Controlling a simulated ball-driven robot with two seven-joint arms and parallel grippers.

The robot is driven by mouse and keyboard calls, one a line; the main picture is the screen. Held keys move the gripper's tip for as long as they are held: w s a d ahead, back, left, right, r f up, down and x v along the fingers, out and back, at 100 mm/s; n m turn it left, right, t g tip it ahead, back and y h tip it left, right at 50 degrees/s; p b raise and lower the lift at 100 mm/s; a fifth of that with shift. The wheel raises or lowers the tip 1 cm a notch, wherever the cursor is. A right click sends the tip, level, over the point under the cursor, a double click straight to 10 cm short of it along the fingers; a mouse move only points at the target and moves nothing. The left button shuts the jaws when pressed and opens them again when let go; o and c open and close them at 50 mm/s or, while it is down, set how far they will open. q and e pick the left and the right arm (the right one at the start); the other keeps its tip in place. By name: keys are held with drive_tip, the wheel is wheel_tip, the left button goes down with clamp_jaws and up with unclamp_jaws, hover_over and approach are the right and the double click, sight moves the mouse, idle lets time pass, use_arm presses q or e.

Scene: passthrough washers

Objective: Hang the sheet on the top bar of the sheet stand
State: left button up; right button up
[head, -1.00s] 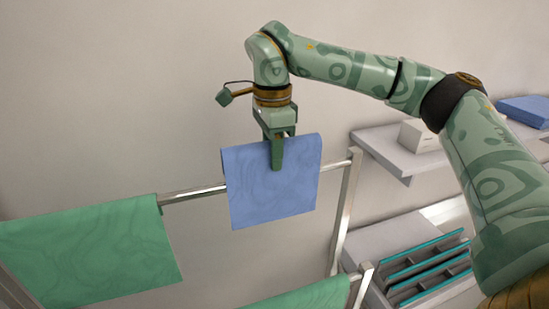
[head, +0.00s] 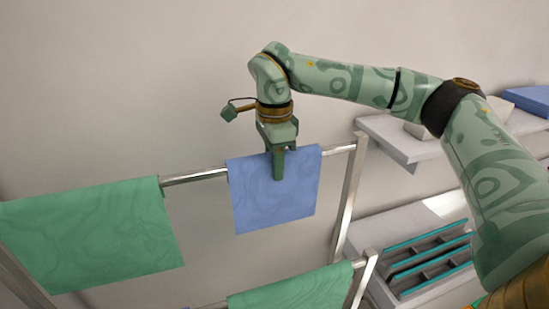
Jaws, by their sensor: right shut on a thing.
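The blue sheet (head: 255,200) hangs at the top bar (head: 195,177) of the sheet stand (head: 348,195), right of the green sheet. Its top edge is about level with the bar, and its front face hangs down. The back side of it is hidden. My right gripper (head: 278,172) points down and is shut on the top of the blue sheet, with one finger showing on the front face. My left gripper is not in view.
A green sheet (head: 95,235) hangs on the left of the top bar. Another green sheet (head: 290,292) is on a lower bar in front. A wall shelf (head: 395,142) and a grey tray with teal edges (head: 430,262) are at the right.

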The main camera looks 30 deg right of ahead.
drive_tip(key=o, duration=1.3)
wheel_tip(320, 180, up, 16)
drive_tip(key=shift+r+b, duration=0.2)
drive_tip(key=shift+b, duration=0.1)
drive_tip(key=shift+f, duration=0.1)
